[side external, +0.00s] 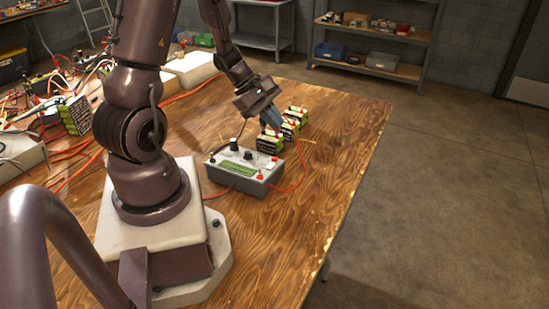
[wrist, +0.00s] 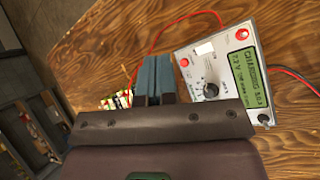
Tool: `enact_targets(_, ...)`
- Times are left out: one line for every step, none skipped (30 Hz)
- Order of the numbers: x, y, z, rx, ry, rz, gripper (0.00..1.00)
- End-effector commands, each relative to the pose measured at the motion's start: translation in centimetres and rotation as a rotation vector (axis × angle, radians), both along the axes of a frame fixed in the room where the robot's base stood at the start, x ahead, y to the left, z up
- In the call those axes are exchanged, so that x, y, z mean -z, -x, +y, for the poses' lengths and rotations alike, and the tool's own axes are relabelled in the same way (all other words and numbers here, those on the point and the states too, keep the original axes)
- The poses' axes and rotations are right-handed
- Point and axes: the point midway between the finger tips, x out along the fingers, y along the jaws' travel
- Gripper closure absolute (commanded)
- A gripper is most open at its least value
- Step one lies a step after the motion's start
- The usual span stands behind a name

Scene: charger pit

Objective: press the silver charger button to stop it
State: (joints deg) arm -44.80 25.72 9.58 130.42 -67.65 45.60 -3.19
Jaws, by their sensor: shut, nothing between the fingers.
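The charger (side external: 244,185) is a grey box with a pale top panel on the wooden table. In the wrist view, the charger (wrist: 224,68) shows a lit green display (wrist: 250,76) reading "CHARGING". A black knob (wrist: 211,90) and red terminals sit on its panel. My gripper (side external: 272,116) is shut and empty, above and behind the charger, near the battery packs.
Green and black battery packs (side external: 270,144) stand behind the charger. A red wire (side external: 303,165) loops at its right. Cluttered cables and more packs (side external: 75,115) lie on the left. The table (side external: 335,130) is clear on the right, up to its edge.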

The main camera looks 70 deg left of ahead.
Motion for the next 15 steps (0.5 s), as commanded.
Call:
enact_targets(0.5, -0.3, 0.8, -0.072, 0.017, -0.003, 1.0)
enact_targets(0.6, -0.6, 1.2, -0.107, 0.023, -0.009, 1.0)
enact_targets(0.6, -1.0, 1.7, -0.145, 0.025, -0.019, 1.0)
enact_targets(0.4, -1.2, 2.0, -0.171, 0.026, -0.027, 1.0)
enact_targets(0.2, -1.4, 2.2, -0.191, 0.025, -0.036, 1.0)
enact_targets(0.1, -1.7, 2.5, -0.213, 0.027, -0.043, 1.0)
enact_targets(0.0, -1.8, 2.6, -0.226, 0.028, -0.048, 1.0)
enact_targets(0.0, -1.9, 2.7, -0.235, 0.029, -0.05, 1.0)
enact_targets(0.0, -1.9, 2.8, -0.244, 0.03, -0.052, 1.0)
enact_targets(-0.1, -2.0, 2.8, -0.248, 0.031, -0.053, 1.0)
enact_targets(-0.1, -2.0, 2.8, -0.251, 0.031, -0.054, 1.0)
enact_targets(-0.1, -2.0, 2.8, -0.253, 0.031, -0.052, 1.0)
enact_targets(-0.1, -2.0, 2.8, -0.252, 0.032, -0.052, 1.0)
enact_targets(-0.1, -2.0, 2.8, -0.252, 0.032, -0.052, 1.0)
enact_targets(-0.1, -2.0, 2.8, -0.25, 0.031, -0.052, 1.0)
